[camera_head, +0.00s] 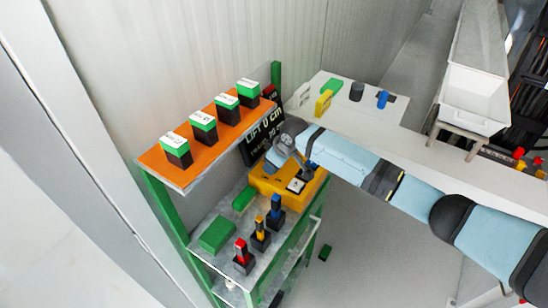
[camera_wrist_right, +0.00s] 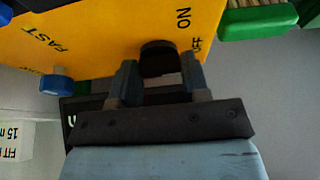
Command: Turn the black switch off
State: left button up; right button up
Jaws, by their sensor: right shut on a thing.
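The black switch (camera_wrist_right: 157,58) is a round dark knob on the yellow box, beside the printed words ON and OFF. My right gripper (camera_wrist_right: 160,66) has one finger on each side of the knob and is shut on it. In the head view the yellow box (camera_head: 265,185) sits on the shelf of the green-framed rack, and my right gripper (camera_head: 304,172) reaches it from the right. The knob is hard to make out in the head view, close to the gripper. A blue knob (camera_wrist_right: 56,84) sits by the word FAST in the wrist view. My left gripper is not in view.
An orange upper shelf (camera_head: 190,168) with several green-and-black blocks stands left of the box. A black sign (camera_head: 256,143) stands behind the box. Red, yellow and blue-topped connectors (camera_head: 260,236) and green blocks (camera_head: 217,235) share its shelf. The floor right of the rack is mostly clear.

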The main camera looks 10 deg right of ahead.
dwell(0.3)
jog(key=o, duration=0.6)
jog(key=shift+o, duration=0.2)
jog(key=b+v, duration=0.1)
jog(key=v, duration=1.2)
jog(key=shift+r, duration=0.35)
jog(key=shift+s, duration=0.15)
